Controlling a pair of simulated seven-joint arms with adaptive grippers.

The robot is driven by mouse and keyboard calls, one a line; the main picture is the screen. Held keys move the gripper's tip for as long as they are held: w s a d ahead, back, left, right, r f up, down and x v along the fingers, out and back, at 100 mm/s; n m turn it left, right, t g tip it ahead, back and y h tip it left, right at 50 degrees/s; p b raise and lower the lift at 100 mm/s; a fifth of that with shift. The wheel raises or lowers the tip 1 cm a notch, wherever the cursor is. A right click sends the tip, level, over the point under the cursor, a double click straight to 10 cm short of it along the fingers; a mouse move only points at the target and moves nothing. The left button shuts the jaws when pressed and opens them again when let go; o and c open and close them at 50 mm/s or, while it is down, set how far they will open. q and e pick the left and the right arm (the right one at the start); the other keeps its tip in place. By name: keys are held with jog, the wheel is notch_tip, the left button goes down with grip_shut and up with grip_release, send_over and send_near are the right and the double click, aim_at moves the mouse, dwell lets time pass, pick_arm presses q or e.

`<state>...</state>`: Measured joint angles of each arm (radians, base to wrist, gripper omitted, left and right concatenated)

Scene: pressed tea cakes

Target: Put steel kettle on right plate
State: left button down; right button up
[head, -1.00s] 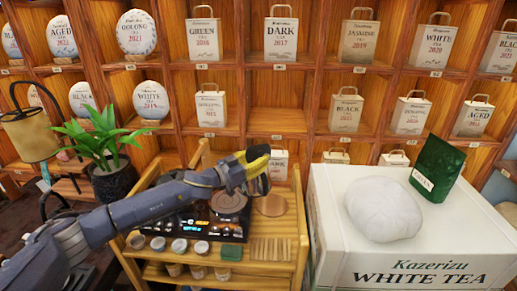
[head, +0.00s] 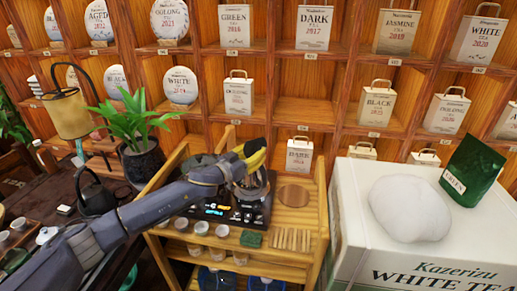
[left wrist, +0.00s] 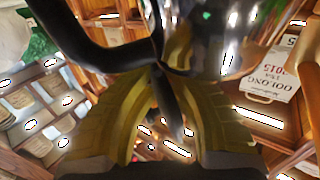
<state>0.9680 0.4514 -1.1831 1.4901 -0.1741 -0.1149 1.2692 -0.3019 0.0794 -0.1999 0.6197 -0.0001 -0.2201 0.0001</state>
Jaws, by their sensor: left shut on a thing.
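The steel kettle (head: 255,187) is over the right part of the black cooker (head: 222,209), mostly behind my left gripper. In the left wrist view its shiny body (left wrist: 215,40) and black handle (left wrist: 112,55) are close up. My left gripper (head: 258,156) has yellow fingers, which also show in the left wrist view (left wrist: 168,110), shut on the kettle's handle. The kettle hides the right plate beneath it, and I cannot tell whether it touches the plate. My right gripper is not in view.
The cooker stands on a wooden cart with a round wooden coaster (head: 295,195), a slatted wooden piece (head: 291,239) and small cups in front. A white tea box (head: 400,260) stands at the right. A potted plant (head: 143,158) and a black kettle (head: 97,197) are at the left.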

pick_arm(q)
jog(key=shift+f, duration=2.2)
dwell(1.2)
jog(key=c, duration=1.7)
grip_release()
jog(key=shift+c, duration=0.2)
jog(key=shift+f, duration=0.25)
jog(key=v, duration=1.1)
